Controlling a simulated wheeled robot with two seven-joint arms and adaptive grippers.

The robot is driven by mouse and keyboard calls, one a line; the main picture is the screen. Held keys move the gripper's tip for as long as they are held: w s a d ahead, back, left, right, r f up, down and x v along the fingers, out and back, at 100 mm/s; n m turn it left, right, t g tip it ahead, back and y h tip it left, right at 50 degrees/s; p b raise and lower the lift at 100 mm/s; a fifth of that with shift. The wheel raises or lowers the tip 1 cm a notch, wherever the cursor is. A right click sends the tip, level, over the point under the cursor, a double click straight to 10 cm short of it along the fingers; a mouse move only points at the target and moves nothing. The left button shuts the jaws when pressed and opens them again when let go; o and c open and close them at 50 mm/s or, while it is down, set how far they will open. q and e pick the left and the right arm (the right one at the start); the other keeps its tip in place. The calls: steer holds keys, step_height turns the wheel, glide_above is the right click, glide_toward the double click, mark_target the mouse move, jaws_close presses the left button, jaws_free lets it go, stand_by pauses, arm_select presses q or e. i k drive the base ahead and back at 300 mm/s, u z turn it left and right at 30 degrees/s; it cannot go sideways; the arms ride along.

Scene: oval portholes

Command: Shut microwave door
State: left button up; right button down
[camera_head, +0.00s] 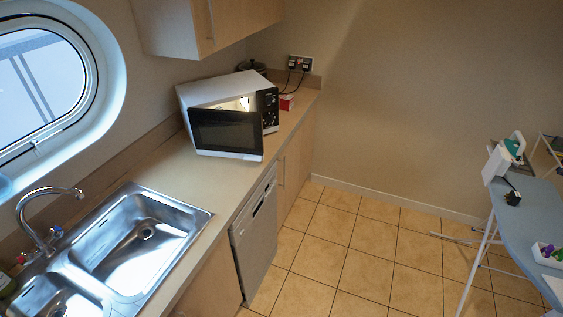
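A white microwave (212,90) stands on the counter against the wall, with a black control panel at its right end. Its black-windowed door (227,132) is open and swung out toward the front, over the counter. The lit inside of the microwave shows in the gap above the door. The door's hinge side appears to be at the left. Neither of my grippers is in the head view.
A steel sink (140,236) with a tap (40,215) is at the lower left. The counter (175,173) runs between sink and microwave. A dishwasher (254,236) is below. An ironing board (530,205) stands at the right. The tiled floor (345,245) between is clear.

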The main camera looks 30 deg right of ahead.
mark_target(222, 133)
steer(key=u, duration=0.1)
steer(key=k, duration=0.45)
steer(key=z, duration=1.3)
steer(key=i, duration=1.2)
steer(key=u, duration=0.3)
